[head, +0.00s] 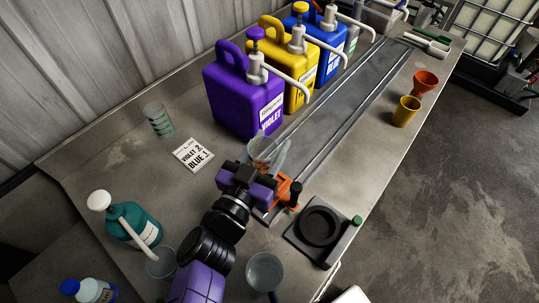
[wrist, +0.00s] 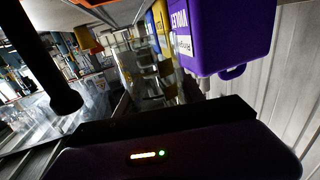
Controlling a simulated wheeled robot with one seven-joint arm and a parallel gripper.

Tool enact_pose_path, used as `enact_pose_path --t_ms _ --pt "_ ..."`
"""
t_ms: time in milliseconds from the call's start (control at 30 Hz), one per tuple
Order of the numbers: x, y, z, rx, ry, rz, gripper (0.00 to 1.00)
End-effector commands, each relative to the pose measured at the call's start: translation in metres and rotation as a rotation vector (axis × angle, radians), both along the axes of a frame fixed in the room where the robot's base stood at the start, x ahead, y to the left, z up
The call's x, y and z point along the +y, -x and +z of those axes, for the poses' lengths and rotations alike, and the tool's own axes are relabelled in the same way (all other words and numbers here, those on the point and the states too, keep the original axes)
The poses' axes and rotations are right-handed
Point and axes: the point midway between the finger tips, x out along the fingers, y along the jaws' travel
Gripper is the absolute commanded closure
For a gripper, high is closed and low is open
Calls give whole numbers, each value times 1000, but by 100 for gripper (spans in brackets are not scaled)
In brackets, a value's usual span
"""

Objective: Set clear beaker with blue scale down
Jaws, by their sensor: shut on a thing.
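My gripper (head: 262,176) is shut on a clear beaker (head: 268,152), at the near end of the metal rail track and in front of the purple jug (head: 238,98). The gripper hides part of the beaker, and its scale colour is hard to read. I cannot tell whether its base touches the surface below. In the wrist view a see-through shape, likely this beaker (wrist: 140,68), shows beyond the dark gripper body, with the purple jug (wrist: 222,35) at upper right. Another clear beaker (head: 158,119) with a greenish scale stands at the back left.
A label card (head: 194,154) reads VIOLET 2, BLUE 1. Yellow (head: 285,78) and blue (head: 323,55) jugs line the track (head: 345,95). An orange part (head: 285,188) and a black round-plate device (head: 319,228) are close to my gripper. Yellow (head: 406,112) and orange (head: 424,84) cups stand right.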

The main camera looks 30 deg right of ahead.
Motion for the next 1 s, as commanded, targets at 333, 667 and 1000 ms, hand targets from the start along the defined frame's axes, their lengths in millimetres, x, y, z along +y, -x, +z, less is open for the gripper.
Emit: enact_pose_path --t_ms 333,667,1000 --pt "-1 0 -36 2 1 -1 94" --pt "-1 0 -45 -1 0 -1 94" --pt "0 0 -47 0 0 -1 33"
